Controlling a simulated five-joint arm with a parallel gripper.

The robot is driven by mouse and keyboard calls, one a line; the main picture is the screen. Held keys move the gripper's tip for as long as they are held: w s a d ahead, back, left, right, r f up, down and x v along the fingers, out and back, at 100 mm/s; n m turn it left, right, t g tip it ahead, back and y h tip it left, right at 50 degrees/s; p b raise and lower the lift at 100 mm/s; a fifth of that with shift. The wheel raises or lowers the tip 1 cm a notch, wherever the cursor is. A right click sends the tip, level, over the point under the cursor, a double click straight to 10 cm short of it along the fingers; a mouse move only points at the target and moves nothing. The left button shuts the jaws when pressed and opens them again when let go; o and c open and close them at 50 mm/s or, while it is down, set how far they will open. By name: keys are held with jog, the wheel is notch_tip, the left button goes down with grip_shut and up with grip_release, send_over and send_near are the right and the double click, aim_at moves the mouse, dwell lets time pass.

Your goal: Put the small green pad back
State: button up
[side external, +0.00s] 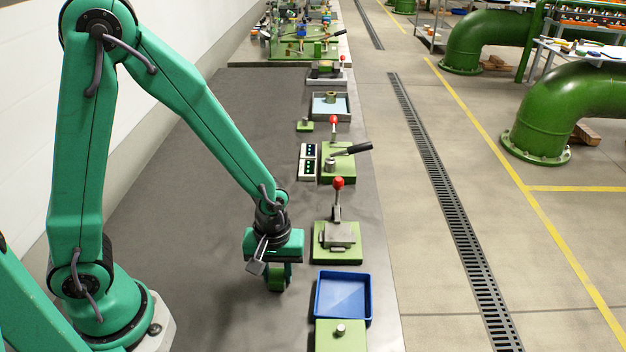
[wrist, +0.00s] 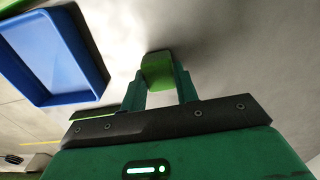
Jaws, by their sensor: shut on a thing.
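My gripper (wrist: 158,82) is shut on a small green pad (wrist: 157,68), seen in the wrist view between the two fingertips. In the side external view my gripper (side external: 276,281) points down over the dark bench top, left of the blue tray. There the pad is mostly hidden by the fingers. I cannot tell whether it touches the bench. The blue tray (side external: 361,322) looks empty and also shows at upper left in the wrist view (wrist: 88,60).
A green block with a silver knob (side external: 339,343) is in front of the tray. A green fixture with a red-knobbed lever (side external: 320,257) stands behind it. More fixtures line the bench's right edge. The bench (side external: 190,220) is clear around and left of my gripper.

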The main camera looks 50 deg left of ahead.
aim_at(277, 273)
jog(key=shift+f, duration=0.2)
jog(key=o, duration=0.9)
jog(key=shift+o, duration=0.2)
jog(key=shift+r, duration=0.2)
notch_tip(277, 273, up, 12)
dwell(0.6)
jog(key=s+a+r+m+t, duration=0.5)
jog(key=a+r+m, duration=0.3)
jog(key=r, duration=0.4)
jog(key=shift+s+m+t, duration=0.3)
jog(key=shift+s+m, duration=0.2)
jog(key=shift+s, duration=0.4)
